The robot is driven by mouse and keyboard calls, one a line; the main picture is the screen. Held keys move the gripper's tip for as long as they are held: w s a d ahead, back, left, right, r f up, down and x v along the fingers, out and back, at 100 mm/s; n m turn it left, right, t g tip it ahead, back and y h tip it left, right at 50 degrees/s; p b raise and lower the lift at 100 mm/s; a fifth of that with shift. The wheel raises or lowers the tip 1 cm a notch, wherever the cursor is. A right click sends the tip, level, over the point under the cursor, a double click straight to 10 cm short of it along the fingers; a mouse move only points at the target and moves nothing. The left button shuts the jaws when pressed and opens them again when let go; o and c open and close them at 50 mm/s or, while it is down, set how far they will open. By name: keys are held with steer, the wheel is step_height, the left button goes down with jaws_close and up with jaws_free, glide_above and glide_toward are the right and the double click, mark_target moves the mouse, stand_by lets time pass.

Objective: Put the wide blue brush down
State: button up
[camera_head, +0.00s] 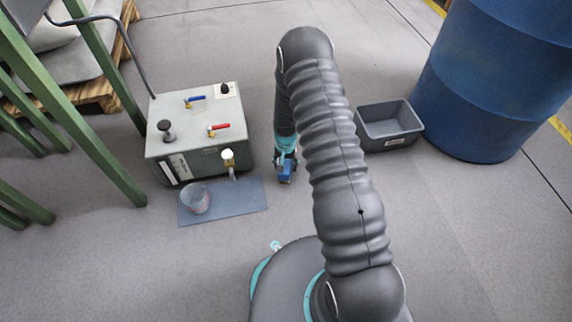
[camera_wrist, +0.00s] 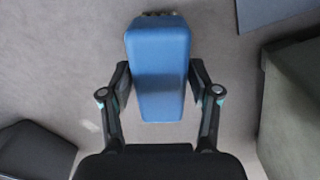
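The wide blue brush (camera_wrist: 160,70) fills the middle of the wrist view, a blue block with a dark bristly edge at its far end. My gripper (camera_wrist: 160,85) has one finger on each side of it and appears shut on it. In the head view my gripper (camera_head: 286,160) hangs below my arm, right of the grey machine, with the blue brush (camera_head: 286,174) at its tip. The brush is small there, and its height above the floor is hard to tell.
A grey machine (camera_head: 200,137) with valves stands left of my gripper. A blue-grey mat (camera_head: 240,197) in front bears a cup (camera_head: 195,199). A grey bin (camera_head: 390,125) and a blue barrel (camera_head: 490,80) stand right. Green posts (camera_head: 75,110) rise at left. Floor in front is clear.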

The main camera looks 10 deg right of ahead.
steer(key=shift+o, duration=0.3)
step_height(320, 180, up, 27)
steer(key=s+n+t+p, duration=0.1)
steer(key=p, duration=0.1)
steer(key=s+r+n+t, duration=0.1)
steer(key=s+r, duration=0.3)
steer(key=r, duration=0.3)
steer(key=s+r+t, duration=0.1)
steer(key=s+r, duration=0.3)
steer(key=r, duration=0.4)
steer(key=s+r+n+t, duration=0.1)
steer(key=s+r, duration=0.4)
steer(key=s, duration=0.5)
steer(key=s+r+n+t, duration=0.1)
steer(key=s+r, duration=0.5)
steer(key=s, duration=0.5)
steer(key=shift+r+n+t, duration=0.3)
steer(key=shift+s+d, duration=0.1)
